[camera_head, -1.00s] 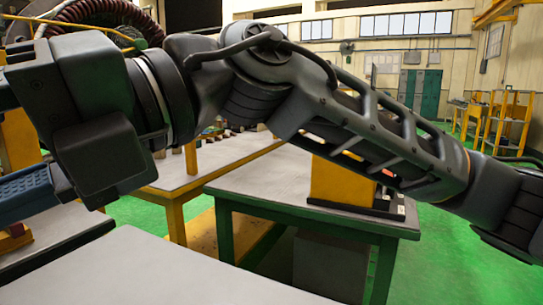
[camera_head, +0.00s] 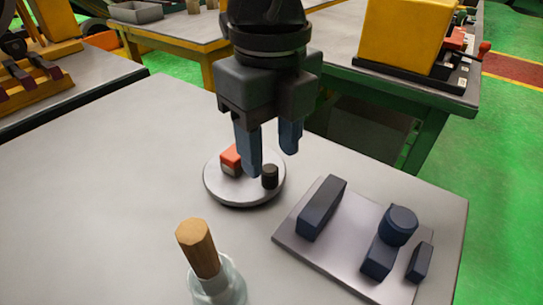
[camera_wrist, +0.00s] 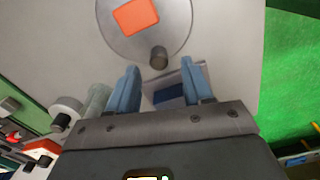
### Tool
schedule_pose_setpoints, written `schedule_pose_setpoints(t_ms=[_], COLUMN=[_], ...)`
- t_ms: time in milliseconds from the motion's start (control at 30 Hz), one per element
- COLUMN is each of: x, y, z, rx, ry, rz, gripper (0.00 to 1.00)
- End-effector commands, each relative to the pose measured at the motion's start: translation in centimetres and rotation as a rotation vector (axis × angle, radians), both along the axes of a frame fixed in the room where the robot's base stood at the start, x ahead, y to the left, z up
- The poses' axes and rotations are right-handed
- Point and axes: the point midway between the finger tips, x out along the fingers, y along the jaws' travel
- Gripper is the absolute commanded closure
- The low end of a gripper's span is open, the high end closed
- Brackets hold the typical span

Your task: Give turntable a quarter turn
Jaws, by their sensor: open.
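The turntable (camera_head: 228,192) is a round light-grey disc on the table. It carries an orange-red block (camera_head: 230,160) on its far left part and a short dark peg (camera_head: 270,177) near its right edge. In the wrist view the turntable (camera_wrist: 172,38) lies beyond the fingertips, with the block (camera_wrist: 136,16) and the peg (camera_wrist: 158,57). My gripper (camera_head: 270,160) points down above the turntable, its blue fingers apart and empty. In the wrist view my gripper (camera_wrist: 161,72) also shows its fingers spread, with the peg just past the gap. I cannot tell the exact height of the fingertips above the disc.
A grey plate (camera_head: 340,262) with several dark blocks and a cylinder lies right of the turntable. A glass jar (camera_head: 222,288) with a wooden-handled tool (camera_head: 198,246) stands in front. The table's left part (camera_head: 90,190) is clear. A yellow machine (camera_head: 402,35) stands on the table behind.

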Motion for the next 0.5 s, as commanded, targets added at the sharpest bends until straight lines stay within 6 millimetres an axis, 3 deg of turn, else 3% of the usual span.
schedule_pose_setpoints(t_ms=[200, 500], x=[0.0, 0.0], y=[0.0, 0.0], z=[-2.1, -2.4], rx=[0.002, 0.002], ry=[0.003, 0.001], rz=[0.0, 0.001], gripper=[0.5, 0.5])
